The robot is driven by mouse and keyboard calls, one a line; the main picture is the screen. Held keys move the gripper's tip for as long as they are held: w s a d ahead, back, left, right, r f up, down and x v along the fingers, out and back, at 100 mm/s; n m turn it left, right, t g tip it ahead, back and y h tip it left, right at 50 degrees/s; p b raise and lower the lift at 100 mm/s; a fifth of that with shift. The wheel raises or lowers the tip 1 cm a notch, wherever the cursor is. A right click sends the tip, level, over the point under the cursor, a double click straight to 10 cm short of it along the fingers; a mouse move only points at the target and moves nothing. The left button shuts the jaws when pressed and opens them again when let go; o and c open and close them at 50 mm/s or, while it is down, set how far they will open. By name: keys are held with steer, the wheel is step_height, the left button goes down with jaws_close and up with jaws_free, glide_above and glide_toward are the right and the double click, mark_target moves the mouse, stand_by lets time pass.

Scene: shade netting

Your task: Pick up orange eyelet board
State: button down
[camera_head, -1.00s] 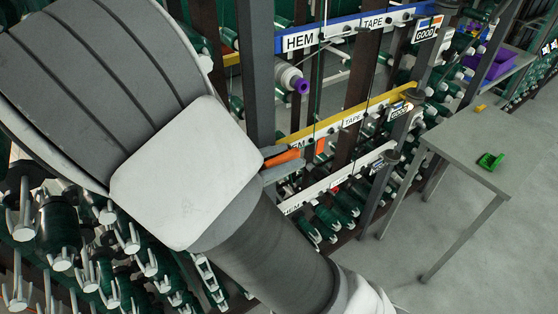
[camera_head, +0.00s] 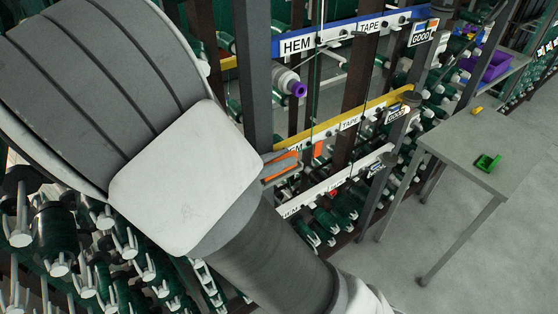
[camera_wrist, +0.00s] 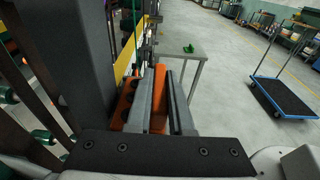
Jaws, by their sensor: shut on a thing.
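My gripper (camera_wrist: 160,102) is shut on an orange piece, which I take to be the orange eyelet board (camera_wrist: 160,88). The wrist view shows it as a long narrow strip between the two grey fingers. In the head view my gripper (camera_head: 281,167) shows beside my large grey arm link, with orange (camera_head: 285,157) between its fingers. Another orange part with dark round holes (camera_wrist: 123,105) shows just left of the left finger in the wrist view. I cannot tell whether the two orange parts are joined. Much of the held piece is hidden by the fingers.
A rack with blue (camera_head: 345,33), yellow (camera_head: 365,112) and white (camera_head: 340,183) labelled rails stands close to my gripper. A small orange patch (camera_head: 319,148) is on it. A grey table (camera_head: 480,140) bears a green item (camera_head: 488,162). A cart (camera_wrist: 285,97) stands on open floor.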

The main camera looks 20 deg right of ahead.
steer(key=r, duration=0.3)
steer(key=r+p, duration=0.1)
steer(key=shift+s+d+r, duration=0.15)
steer(key=shift+d, duration=0.15)
steer(key=s+d+r, duration=0.2)
steer(key=d+r, duration=0.1)
steer(key=d, duration=0.2)
steer(key=s+d+r+p, duration=0.1)
steer(key=s+d+r, duration=0.1)
steer(key=d, duration=0.3)
steer(key=shift+d+r+p, duration=0.25)
steer(key=shift+r+p, duration=0.05)
steer(key=shift+r, duration=0.35)
